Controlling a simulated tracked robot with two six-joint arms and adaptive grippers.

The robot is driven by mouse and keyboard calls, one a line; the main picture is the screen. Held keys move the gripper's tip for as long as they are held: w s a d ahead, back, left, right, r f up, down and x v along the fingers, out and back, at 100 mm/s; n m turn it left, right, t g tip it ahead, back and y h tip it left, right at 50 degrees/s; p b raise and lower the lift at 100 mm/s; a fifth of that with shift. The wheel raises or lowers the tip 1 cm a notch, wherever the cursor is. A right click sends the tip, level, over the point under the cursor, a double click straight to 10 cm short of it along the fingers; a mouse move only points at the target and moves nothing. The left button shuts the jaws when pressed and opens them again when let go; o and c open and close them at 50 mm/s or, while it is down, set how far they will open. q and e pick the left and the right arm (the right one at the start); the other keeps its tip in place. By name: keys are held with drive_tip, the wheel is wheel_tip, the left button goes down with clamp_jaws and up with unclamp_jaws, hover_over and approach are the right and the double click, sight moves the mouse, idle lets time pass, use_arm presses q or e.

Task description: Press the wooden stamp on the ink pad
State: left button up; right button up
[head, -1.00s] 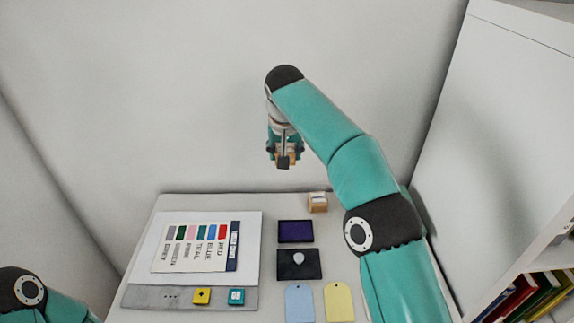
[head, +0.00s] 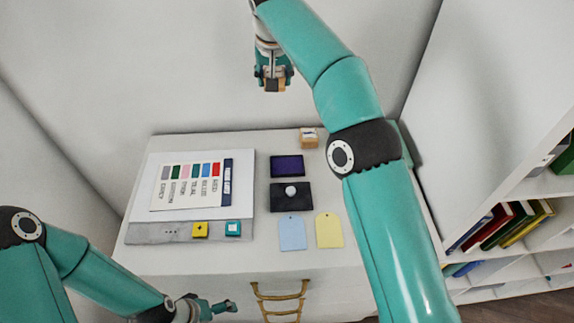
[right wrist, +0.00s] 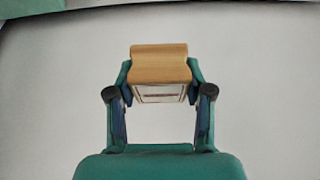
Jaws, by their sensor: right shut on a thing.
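My right gripper (head: 273,82) is shut on the wooden stamp (right wrist: 160,65). In the head view it hangs in the air beyond the table's back edge, apart from everything on the table. In the right wrist view the wooden block sits between both fingers, with a pale framed face below the wood. The ink pad (head: 287,166), a purple pad in a dark tray, lies open on the table's right half. My left gripper (head: 213,308) is low in front of the table at the bottom of the head view; its finger opening is unclear.
A dark plate with a pale knob (head: 290,195) lies in front of the pad. A small wooden block (head: 309,137) stands behind it. Blue (head: 292,234) and yellow (head: 329,231) tags lie in front. A colour chart (head: 190,185) is at left. A shelf (head: 530,200) stands right.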

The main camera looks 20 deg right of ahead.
drive_tip(key=shift+w+a, duration=0.1)
drive_tip(key=shift+w, duration=0.2)
idle(0.5)
drive_tip(key=shift+f+m, duration=0.1)
drive_tip(key=shift+m, duration=0.2)
drive_tip(key=shift+w+a+f, duration=0.2)
drive_tip(key=shift+a+f, duration=0.05)
drive_tip(key=shift+f, duration=0.2)
drive_tip(key=shift+f, duration=0.15)
drive_tip(key=shift+w+a+f, duration=0.1)
drive_tip(key=shift+w+f, duration=0.05)
drive_tip(key=shift+f, duration=0.05)
